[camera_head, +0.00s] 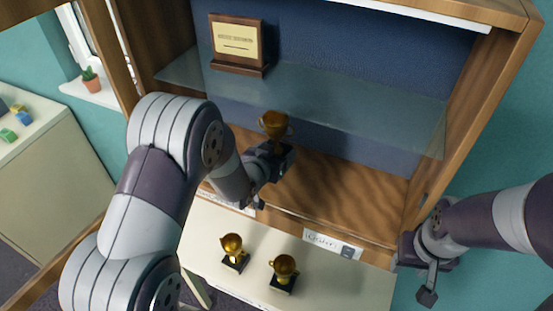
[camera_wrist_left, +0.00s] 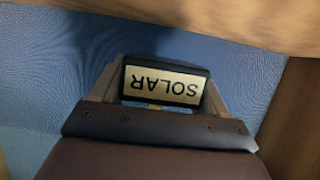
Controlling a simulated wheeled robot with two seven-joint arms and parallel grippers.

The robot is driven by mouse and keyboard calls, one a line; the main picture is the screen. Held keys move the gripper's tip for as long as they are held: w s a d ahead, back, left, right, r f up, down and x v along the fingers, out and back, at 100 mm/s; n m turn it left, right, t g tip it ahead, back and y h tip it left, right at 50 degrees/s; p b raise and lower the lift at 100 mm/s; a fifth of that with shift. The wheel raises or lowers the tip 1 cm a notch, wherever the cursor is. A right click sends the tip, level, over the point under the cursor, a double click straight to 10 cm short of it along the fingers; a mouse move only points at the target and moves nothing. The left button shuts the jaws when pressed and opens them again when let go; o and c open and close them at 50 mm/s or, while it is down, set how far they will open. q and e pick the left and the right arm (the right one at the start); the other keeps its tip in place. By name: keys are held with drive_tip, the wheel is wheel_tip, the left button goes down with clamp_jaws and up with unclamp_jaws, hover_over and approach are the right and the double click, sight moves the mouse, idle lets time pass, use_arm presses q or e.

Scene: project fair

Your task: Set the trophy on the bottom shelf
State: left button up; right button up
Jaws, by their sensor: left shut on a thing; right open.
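My left gripper (camera_head: 270,158) is inside the open wooden cabinet, shut on a gold trophy (camera_head: 274,123). The gold cup shows above the fingers, below the glass shelf. In the left wrist view, the trophy's dark base with a "SOLAR" plate (camera_wrist_left: 163,85), upside down in the picture, sits between the two fingers (camera_wrist_left: 160,100). The wooden bottom shelf (camera_head: 345,195) lies below and to the right of the gripper and is bare there. The gap between the trophy and the shelf is hard to judge. My right gripper (camera_head: 428,270) is open and empty, right of the white table.
A glass shelf (camera_head: 370,118) crosses the cabinet above, with a wooden plaque (camera_head: 237,43) on it. Two gold trophies (camera_head: 233,250) (camera_head: 284,270) stand on the white table (camera_head: 340,290) in front. A label card (camera_head: 332,245) is at the cabinet's front edge.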

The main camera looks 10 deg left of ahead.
use_arm(q)
drive_tip(key=shift+w+f, duration=0.1)
drive_tip(key=shift+f, duration=0.25)
wheel_tip(320, 180, down, 3)
drive_tip(key=shift+f+p, duration=0.1)
drive_tip(key=shift+p, duration=0.9)
drive_tip(key=shift+w+f, duration=0.2)
drive_tip(key=shift+f, duration=0.2)
drive_tip(key=shift+s+d+f+b, duration=0.1)
drive_tip(key=shift+f+b, duration=0.2)
drive_tip(key=shift+b, duration=0.2)
drive_tip(key=o, duration=1.5)
drive_tip(key=shift+s, duration=0.1)
drive_tip(key=shift+c, duration=0.2)
